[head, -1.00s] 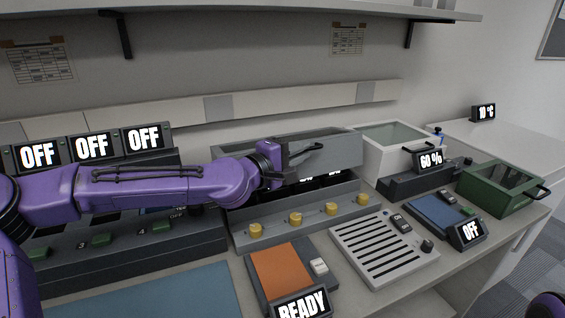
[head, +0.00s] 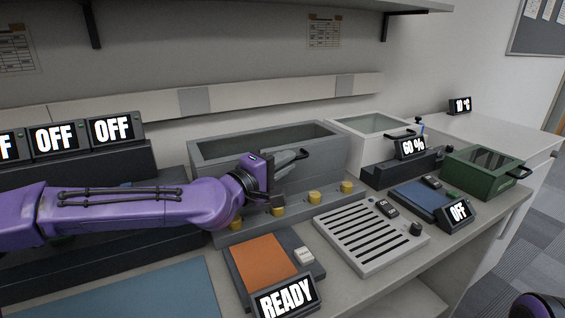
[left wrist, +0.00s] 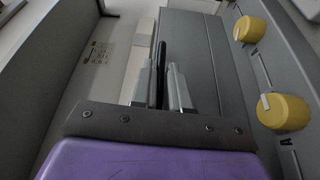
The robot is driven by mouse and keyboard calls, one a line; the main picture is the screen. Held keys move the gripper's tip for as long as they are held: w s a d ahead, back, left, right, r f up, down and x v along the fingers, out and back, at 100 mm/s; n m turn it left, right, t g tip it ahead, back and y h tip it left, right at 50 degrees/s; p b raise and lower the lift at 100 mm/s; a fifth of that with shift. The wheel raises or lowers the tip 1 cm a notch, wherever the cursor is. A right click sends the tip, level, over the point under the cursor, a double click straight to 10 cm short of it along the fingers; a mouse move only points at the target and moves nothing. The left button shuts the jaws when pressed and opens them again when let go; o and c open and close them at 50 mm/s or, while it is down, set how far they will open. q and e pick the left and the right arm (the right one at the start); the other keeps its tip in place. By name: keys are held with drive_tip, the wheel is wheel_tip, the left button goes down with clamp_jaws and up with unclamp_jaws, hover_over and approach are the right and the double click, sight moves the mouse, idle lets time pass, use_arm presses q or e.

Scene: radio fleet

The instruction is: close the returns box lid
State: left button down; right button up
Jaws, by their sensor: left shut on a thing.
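No label naming the returns box is readable. A long grey box (head: 222,150) with a pale inner top area stands at mid-counter, and its plain front panel drops toward a row of yellow knobs (head: 346,187). A black bar handle (head: 297,154) shows at that panel. My left gripper (head: 283,160) is at the panel's front, its fingers closed on the handle. In the left wrist view the closed fingers (left wrist: 162,88) hold a dark bar (left wrist: 160,62) beside a grey panel. My arm hides the box's left front. My right gripper is out of view.
A white box (head: 345,138) and a green box (head: 462,176) with a dark handle stand to the right. A slotted grey tray (head: 372,262), an orange pad (head: 262,262) with a READY display (head: 284,298) and a blue mat (head: 150,290) lie in front.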

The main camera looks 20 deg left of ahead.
use_arm(q)
drive_tip(key=c, duration=1.5)
unclamp_jaws()
drive_tip(key=shift+w+a+f, duration=0.1)
drive_tip(key=shift+a, duration=0.05)
drive_tip(key=o, duration=0.3)
drive_tip(key=shift+w+f, duration=0.1)
drive_tip(key=shift+w, duration=0.05)
drive_tip(key=shift+w+f, duration=0.1)
drive_tip(key=shift+s+a+r, duration=0.1)
drive_tip(key=shift+s+r, duration=0.1)
drive_tip(key=shift+s, duration=0.2)
drive_tip(key=shift+p+v, duration=1.9)
drive_tip(key=shift+v, duration=3.05)
drive_tip(key=shift+f, duration=0.15)
